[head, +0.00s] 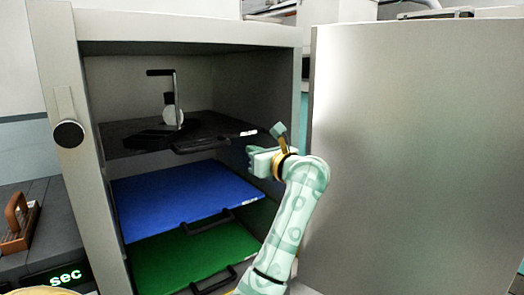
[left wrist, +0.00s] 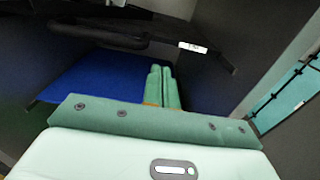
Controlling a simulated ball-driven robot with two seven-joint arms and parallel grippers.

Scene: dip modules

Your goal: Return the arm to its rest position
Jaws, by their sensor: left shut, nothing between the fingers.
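My left arm reaches up from the bottom of the head view, and its pale green gripper (head: 258,160) is at the right side of the cabinet opening. It sits just below the level of the black top shelf (head: 215,127) and above the blue shelf (head: 150,207). In the left wrist view the two green fingers (left wrist: 161,84) lie side by side, shut with nothing between them. They point into the cabinet over the blue shelf (left wrist: 85,80). My right gripper is not in view.
The cabinet's grey door (head: 415,150) stands wide open close to the right of my arm. A dark stand with a white round part (head: 173,115) is on the black shelf. A green shelf (head: 180,258) is lowest. A device with a "sec" display (head: 65,276) is at left.

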